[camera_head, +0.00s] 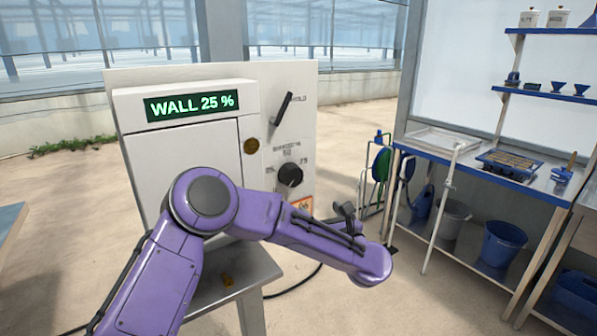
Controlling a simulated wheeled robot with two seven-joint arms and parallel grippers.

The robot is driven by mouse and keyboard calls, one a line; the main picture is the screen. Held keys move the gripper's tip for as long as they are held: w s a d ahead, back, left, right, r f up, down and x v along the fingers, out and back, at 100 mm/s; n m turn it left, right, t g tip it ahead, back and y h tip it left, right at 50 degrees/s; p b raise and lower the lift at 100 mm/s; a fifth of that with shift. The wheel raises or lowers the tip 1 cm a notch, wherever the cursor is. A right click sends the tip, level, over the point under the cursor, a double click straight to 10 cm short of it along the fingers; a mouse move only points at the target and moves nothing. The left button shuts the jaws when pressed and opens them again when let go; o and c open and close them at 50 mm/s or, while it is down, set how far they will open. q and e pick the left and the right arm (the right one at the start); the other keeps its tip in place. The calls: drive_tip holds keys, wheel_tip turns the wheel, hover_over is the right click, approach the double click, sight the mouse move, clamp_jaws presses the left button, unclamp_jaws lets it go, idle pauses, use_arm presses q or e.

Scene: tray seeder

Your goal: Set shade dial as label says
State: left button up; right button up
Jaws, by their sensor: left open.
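A white control cabinet (185,75) stands ahead with a green-lit display (190,106) reading "WALL 25 %". On its right panel is a round black dial (290,174) with small printed marks around it; its pointer direction is too small to tell. An orange label (302,203) sits just below the dial, partly covered by my purple left arm. My left gripper (345,211) is open and appears empty, to the right of and below the dial, apart from it. My right gripper is not in view.
A black lever (283,113) is above the dial, beside a brass round fitting (251,146). A grey stand (255,272) is below the cabinet. A blue workbench (535,180) with trays and buckets is at right. A hose reel (381,164) stands between them.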

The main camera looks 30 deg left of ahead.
sight(295, 178)
use_arm(q)
drive_tip(key=w+a+r+n+p, duration=0.1)
drive_tip(key=a, duration=0.2)
drive_tip(key=w+a+r+n+g+p, duration=0.1)
drive_tip(key=w+a+r+n, duration=0.1)
drive_tip(key=a, duration=0.2)
drive_tip(key=w+a+r+n+g+y+p, duration=0.1)
drive_tip(key=a+p, duration=0.1)
drive_tip(key=a, duration=0.1)
drive_tip(key=shift+w+a+r+n, duration=0.15)
drive_tip(key=shift+a+r+n, duration=0.1)
drive_tip(key=shift+r+n, duration=0.15)
drive_tip(key=shift+w+a+f, duration=0.1)
drive_tip(key=shift+w+a, duration=0.1)
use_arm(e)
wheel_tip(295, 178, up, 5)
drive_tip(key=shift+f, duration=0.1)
use_arm(q)
drive_tip(key=c, duration=1)
drive_tip(key=shift+c, duration=0.2)
drive_tip(key=shift+f, duration=0.1)
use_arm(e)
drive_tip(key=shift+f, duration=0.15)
